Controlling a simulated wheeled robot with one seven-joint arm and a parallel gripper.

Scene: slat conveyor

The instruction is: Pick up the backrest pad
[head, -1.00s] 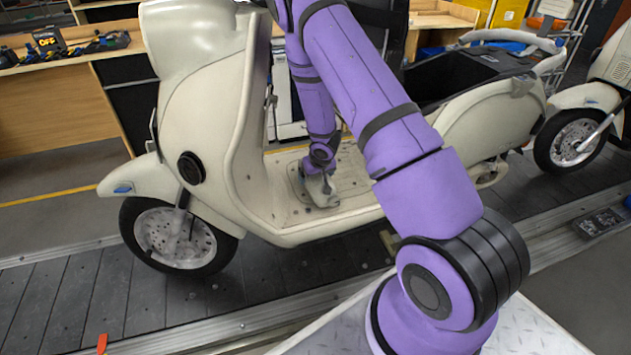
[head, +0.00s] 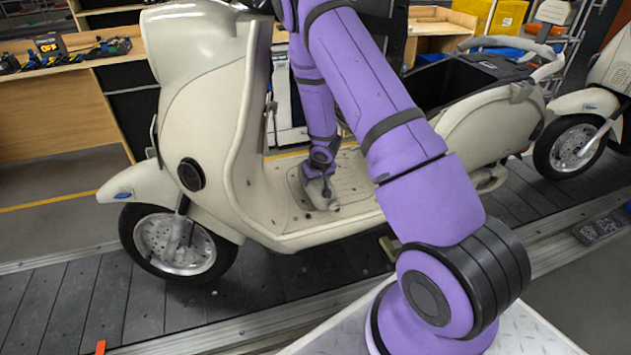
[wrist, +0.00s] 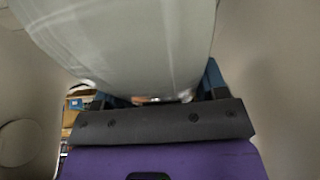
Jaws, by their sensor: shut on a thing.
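My gripper (head: 322,194) is low over the footboard of the cream scooter (head: 220,130), small and partly merged with a pale shape there. In the wrist view a large pale grey, smooth piece with faint lines, which I take for the backrest pad (wrist: 130,40), fills the upper middle. Dark blue finger parts (wrist: 160,98) show at its left and right lower edges, and the gripper is shut on it. The far end of the pad is out of frame. Whether it touches the footboard cannot be told.
The scooter stands on the dark slat conveyor (head: 90,295). Its leg shield rises left of my gripper, and its open black seat bay (head: 455,80) is to the right. A second scooter (head: 590,105) stands at far right. A wooden workbench (head: 60,110) with tools is behind left.

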